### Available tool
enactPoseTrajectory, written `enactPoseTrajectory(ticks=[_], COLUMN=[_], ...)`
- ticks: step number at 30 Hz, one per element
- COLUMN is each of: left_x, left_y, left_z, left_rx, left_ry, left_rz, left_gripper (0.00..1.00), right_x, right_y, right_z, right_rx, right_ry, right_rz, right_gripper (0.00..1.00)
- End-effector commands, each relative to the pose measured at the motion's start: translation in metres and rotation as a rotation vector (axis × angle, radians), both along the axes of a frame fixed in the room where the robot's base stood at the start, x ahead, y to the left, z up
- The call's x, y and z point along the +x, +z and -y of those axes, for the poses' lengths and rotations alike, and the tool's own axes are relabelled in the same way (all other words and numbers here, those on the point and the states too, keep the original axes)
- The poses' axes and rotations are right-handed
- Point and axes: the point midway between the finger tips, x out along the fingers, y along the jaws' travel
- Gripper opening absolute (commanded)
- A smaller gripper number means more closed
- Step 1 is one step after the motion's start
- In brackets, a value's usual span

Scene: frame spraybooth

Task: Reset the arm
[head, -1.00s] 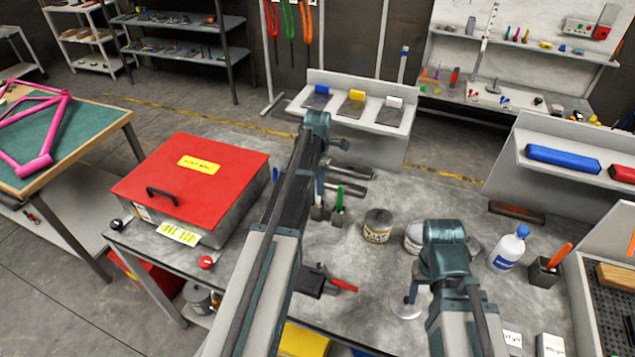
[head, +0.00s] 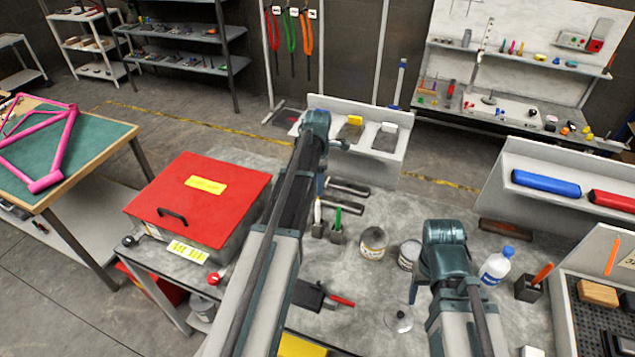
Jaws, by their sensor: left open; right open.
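My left arm rises from the bottom centre of the head view to a teal wrist. My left gripper (head: 321,178) hangs there above the bench, beside two dark bars, mostly hidden by the arm. My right arm is lower right, its teal wrist near the white bottle. My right gripper (head: 413,287) shows only as a small teal part at the wrist's left, above a round metal lid (head: 398,320). No object can be seen in either gripper, though the fingertips are largely hidden.
A pegboard tray (head: 567,318) stands at right. Bare bench lies between the bars and cans.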

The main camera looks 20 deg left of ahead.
Motion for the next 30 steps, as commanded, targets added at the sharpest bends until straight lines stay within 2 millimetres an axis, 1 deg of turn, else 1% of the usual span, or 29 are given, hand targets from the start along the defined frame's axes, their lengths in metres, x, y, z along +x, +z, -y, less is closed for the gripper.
enactPoseTrajectory(ticks=[12, 14, 15, 17, 20, 21, 23, 24, 26, 27, 29, 30], left_x=[0.000, -0.002, -0.006, -0.013, -0.035, -0.047, -0.064, -0.077, -0.096, -0.109, -0.129, -0.143], left_y=[0.000, -0.003, -0.006, -0.015, -0.035, -0.044, -0.057, -0.065, -0.077, -0.085, -0.097, -0.105], left_z=[0.000, 0.004, 0.011, 0.026, 0.066, 0.084, 0.111, 0.128, 0.151, 0.166, 0.186, 0.198], left_rx=[0.000, 0.001, 0.001, 0.004, 0.009, 0.013, 0.017, 0.020, 0.021, 0.023, 0.023, 0.024], left_ry=[-0.002, -0.023, -0.057, -0.148, -0.407, -0.536, -0.740, -0.876, -1.079, -1.214, -1.416, -1.550], left_rz=[0.000, -0.001, -0.002, -0.005, -0.014, -0.018, -0.027, -0.034, -0.044, -0.051, -0.063, -0.071], left_gripper=[0.58, 0.58, 0.58, 0.58, 0.58, 0.58, 0.58, 0.58, 0.58, 0.58, 0.58, 0.58], right_x=[0.000, 0.000, 0.000, 0.000, 0.000, 0.000, 0.000, 0.000, 0.000, 0.000, 0.000, 0.000], right_y=[0.000, -0.003, -0.006, -0.015, -0.035, -0.044, -0.057, -0.065, -0.077, -0.085, -0.097, -0.105], right_z=[0.000, 0.000, 0.000, 0.000, 0.000, 0.000, 0.000, 0.000, 0.000, 0.000, 0.000, 0.000], right_rx=[0.000, 0.000, 0.000, 0.000, -0.001, -0.001, -0.001, -0.001, -0.001, -0.001, -0.001, -0.001], right_ry=[0.000, 0.000, 0.000, 0.001, 0.002, 0.002, 0.003, 0.003, 0.004, 0.005, 0.006, 0.006], right_rz=[0.000, 0.000, 0.000, 0.000, 0.001, 0.001, 0.001, 0.001, 0.001, 0.001, 0.001, 0.002], right_gripper=[0.58, 0.58, 0.58, 0.58, 0.58, 0.58, 0.58, 0.58, 0.58, 0.58, 0.58, 0.58])
